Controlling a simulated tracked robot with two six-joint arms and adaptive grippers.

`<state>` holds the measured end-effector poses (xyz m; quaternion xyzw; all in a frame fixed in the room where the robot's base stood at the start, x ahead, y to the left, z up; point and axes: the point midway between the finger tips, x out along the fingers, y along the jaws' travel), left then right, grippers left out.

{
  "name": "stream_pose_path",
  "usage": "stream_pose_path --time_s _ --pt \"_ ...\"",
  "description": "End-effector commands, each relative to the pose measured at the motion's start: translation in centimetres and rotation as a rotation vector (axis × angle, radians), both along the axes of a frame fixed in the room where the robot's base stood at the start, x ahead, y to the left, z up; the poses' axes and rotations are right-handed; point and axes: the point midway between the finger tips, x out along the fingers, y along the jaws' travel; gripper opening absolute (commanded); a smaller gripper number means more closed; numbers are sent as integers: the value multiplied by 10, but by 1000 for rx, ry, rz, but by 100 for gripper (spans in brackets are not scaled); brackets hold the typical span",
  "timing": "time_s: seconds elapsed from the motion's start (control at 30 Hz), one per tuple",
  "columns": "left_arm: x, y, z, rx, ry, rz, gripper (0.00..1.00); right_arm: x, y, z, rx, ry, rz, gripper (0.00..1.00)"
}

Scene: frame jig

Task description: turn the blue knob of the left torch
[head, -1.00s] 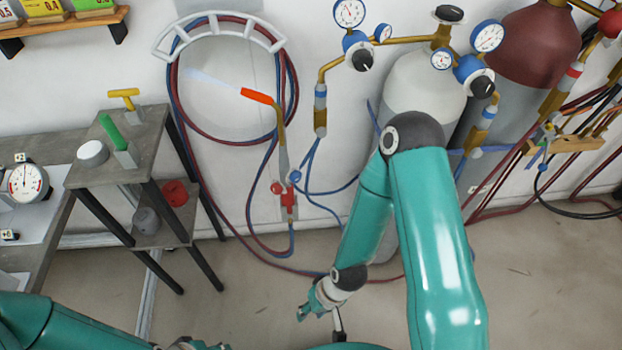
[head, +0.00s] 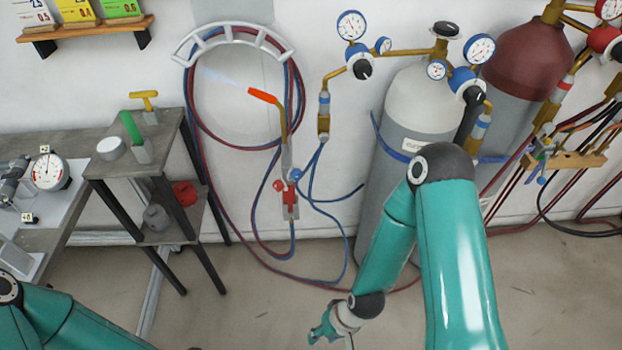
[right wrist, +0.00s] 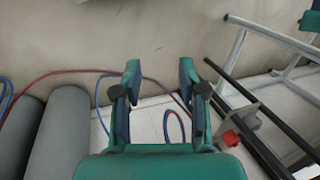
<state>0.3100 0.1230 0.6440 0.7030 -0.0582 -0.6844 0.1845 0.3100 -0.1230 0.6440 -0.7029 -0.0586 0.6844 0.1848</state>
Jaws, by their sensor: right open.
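The left torch hangs against the wall in the head view, with an orange tip (head: 263,95), a bent brass tube and a grey handle (head: 286,155). Its blue knob (head: 295,174) sits on the right side of the handle's lower end. A red knob (head: 278,185) is on the left, just above a red fitting (head: 290,205). A faint flame shows at the tip. My right gripper (head: 325,332) is low in front of the torch, well below the blue knob and apart from it. In the right wrist view it is open and empty (right wrist: 160,75). My left gripper is out of view.
A hose rack (head: 232,33) with red and blue hoses surrounds the torch. A grey cylinder (head: 412,115) with gauges stands to the right, partly behind my right arm. A small stand (head: 105,180) with shelves is on the left. Floor is open below the torch.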

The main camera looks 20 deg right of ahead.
Motion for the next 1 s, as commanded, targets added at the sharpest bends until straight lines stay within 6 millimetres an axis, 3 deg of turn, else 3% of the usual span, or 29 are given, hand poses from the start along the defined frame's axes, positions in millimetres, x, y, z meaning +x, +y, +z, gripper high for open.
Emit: stream_pose_path --time_s 0.17,0.27,0.37,0.5,0.6,0.7,0.8,0.9,1.0 --pt "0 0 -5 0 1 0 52 13 -6 1 2 -49 -8 52" --pt "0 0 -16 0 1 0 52 42 -11 7 7 -170 -28 52" --pt "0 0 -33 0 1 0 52 88 -37 26 10 -377 -49 52" --pt "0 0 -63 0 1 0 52 149 -86 85 6 -764 -54 52" --pt "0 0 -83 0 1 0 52 167 -116 143 -2 -1039 -20 52" --pt "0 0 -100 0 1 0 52 163 -133 196 -7 -1267 51 52" --pt "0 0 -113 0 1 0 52 146 -137 236 -6 -1429 140 52" --pt "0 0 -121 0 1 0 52 127 -134 261 2 -1524 220 52" --pt "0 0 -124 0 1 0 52 116 -130 274 9 -1569 275 52"
